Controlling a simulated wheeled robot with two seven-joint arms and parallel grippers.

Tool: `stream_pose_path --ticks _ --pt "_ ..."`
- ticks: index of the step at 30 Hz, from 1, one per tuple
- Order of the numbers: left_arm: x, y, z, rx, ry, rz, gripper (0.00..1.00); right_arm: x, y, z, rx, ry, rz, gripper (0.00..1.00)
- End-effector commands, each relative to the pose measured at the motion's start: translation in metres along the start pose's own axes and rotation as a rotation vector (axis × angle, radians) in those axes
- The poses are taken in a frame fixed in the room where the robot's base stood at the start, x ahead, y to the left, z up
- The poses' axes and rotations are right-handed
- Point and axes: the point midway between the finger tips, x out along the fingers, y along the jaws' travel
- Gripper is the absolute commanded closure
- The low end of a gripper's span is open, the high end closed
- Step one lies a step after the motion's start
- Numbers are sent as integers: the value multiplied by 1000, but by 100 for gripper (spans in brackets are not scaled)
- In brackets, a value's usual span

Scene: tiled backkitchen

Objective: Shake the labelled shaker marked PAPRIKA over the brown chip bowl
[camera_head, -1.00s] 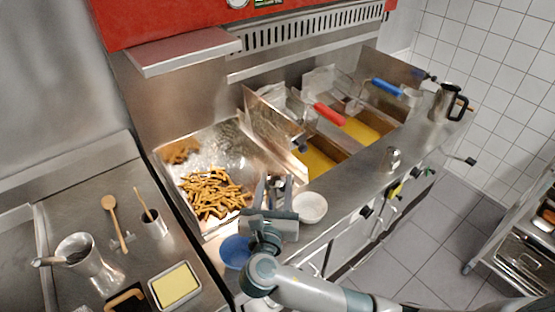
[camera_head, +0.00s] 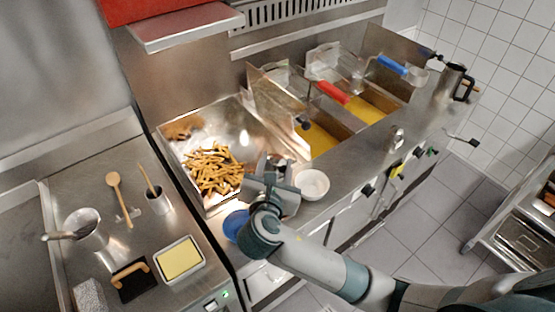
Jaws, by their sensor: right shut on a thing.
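My right gripper (camera_head: 274,166) is over the fryer counter, at the lower right edge of the fries tray and left of a white bowl (camera_head: 312,183). Its jaws are shut on a small grey thing, mostly hidden between the fingers; I cannot read a label on it. A small metal shaker-like pot (camera_head: 397,138) stands on the counter farther right, also with no readable label. A blue bowl (camera_head: 235,224) is partly hidden below my gripper. I cannot make out a brown bowl. My left gripper is not in view.
Fries (camera_head: 213,169) lie in the steel tray (camera_head: 176,153). Fryer baskets with a red handle (camera_head: 333,92) and a blue handle (camera_head: 392,65) stand behind. A metal jug (camera_head: 453,82) is at the far right. A yellow-filled pan (camera_head: 180,260) sits on the left counter.

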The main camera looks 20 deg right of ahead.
Motion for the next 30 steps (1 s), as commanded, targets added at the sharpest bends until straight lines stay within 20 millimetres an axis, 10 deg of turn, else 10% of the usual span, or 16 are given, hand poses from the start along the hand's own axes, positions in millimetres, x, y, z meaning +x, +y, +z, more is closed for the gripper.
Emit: stream_pose_path --ticks 30 --pt "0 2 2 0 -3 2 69 8 -7 -71 784 778 12 85"
